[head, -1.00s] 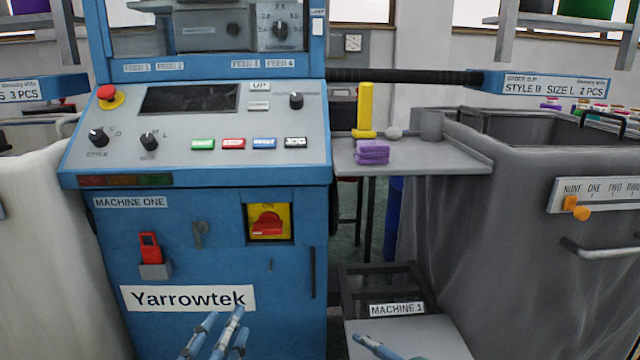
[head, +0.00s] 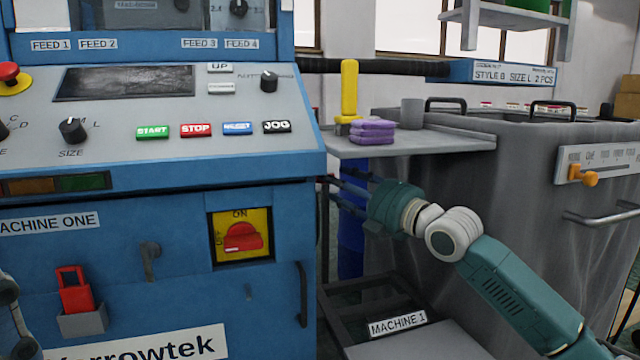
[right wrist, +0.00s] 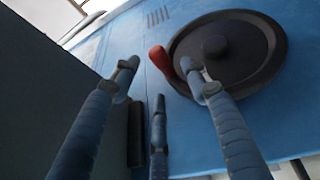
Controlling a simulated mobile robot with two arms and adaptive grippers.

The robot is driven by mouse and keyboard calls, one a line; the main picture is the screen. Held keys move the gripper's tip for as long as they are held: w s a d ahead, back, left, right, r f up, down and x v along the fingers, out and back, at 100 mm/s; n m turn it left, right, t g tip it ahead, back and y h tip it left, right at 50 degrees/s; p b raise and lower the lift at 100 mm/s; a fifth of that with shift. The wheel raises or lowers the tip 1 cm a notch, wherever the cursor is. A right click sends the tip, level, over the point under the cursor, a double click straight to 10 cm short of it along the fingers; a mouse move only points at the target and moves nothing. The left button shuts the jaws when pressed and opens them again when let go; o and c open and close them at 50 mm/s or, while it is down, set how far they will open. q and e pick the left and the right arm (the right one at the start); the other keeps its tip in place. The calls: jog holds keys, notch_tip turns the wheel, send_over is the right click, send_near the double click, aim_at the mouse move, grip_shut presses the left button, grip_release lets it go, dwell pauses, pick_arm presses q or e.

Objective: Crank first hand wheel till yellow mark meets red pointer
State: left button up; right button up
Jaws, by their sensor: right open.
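In the right wrist view a dark hand wheel (right wrist: 262,48) with a raised hub is mounted on a blue panel. A red, rounded handle-like piece (right wrist: 158,60) shows at its left rim. My right gripper (right wrist: 162,75) is open, its fingers spread, with the red piece beyond and between the tips; one finger overlaps the wheel's lower left. I cannot tell whether anything touches. In the head view my right gripper (head: 335,190) reaches in beside the blue machine's right side, where the wheel is hidden. No yellow mark or separate red pointer is discernible. Part of my left arm shows at the lower left edge.
The blue machine one (head: 130,270) fills the left, with a red switch (head: 241,238). A grey shelf (head: 450,143) above my right gripper holds purple cloth (head: 372,132) and a yellow item (head: 349,88). A dark step frame lies below; a grey bin (head: 530,210) stands right.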

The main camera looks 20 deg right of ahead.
jog(key=b+x, duration=0.1)
jog(key=x, duration=0.4)
jog(key=shift+w+a, duration=0.2)
jog(key=shift+w, duration=0.1)
grip_shut()
